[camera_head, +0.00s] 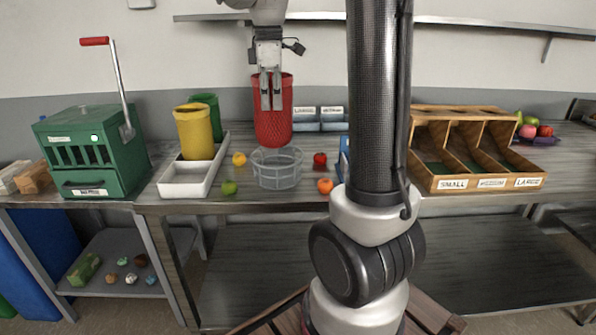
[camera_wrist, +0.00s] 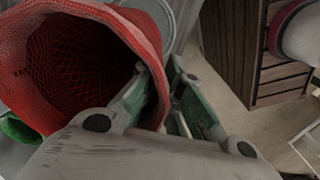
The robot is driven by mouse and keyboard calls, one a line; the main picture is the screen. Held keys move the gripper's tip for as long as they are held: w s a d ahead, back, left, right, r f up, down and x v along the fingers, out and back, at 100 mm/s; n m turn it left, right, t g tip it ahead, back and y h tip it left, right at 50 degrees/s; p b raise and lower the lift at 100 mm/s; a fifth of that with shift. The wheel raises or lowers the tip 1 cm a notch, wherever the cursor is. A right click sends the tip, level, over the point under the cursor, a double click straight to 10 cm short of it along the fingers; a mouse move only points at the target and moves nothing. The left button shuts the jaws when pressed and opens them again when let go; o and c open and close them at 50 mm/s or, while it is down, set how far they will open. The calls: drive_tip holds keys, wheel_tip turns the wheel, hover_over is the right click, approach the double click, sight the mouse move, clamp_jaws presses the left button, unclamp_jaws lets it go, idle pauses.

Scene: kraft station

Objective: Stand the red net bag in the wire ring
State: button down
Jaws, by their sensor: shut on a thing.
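The red net bag (camera_head: 273,125) hangs upright in my gripper (camera_head: 271,104), its open mouth upward. In the head view its lower end is right above, or just at, the back rim of the wire ring (camera_head: 277,168), which stands on the bench; I cannot tell if it has entered. In the wrist view the bag (camera_wrist: 150,45) shows its open, empty-looking inside. My gripper (camera_wrist: 165,110) is shut on the bag's rim there, one finger inside the wall and one outside. The wire ring is mostly hidden in the wrist view.
A white tray (camera_head: 178,190) holds a yellow net bag (camera_head: 194,133) and a green one (camera_head: 208,110). Loose fruit lies around the ring: yellow (camera_head: 239,159), green (camera_head: 229,188), red (camera_head: 320,160), orange (camera_head: 325,186). A green crank box (camera_head: 92,150) stands left, a wooden sorter (camera_head: 480,184) right.

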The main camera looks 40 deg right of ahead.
sight(276, 138)
drive_tip(key=f, duration=0.5)
drive_tip(key=shift+s+d+f, duration=0.15)
drive_tip(key=shift+d+f, duration=0.1)
drive_tip(key=shift+f, duration=2.2)
drive_tip(key=shift+f, duration=0.3)
drive_tip(key=c, duration=1.6)
unclamp_jaws()
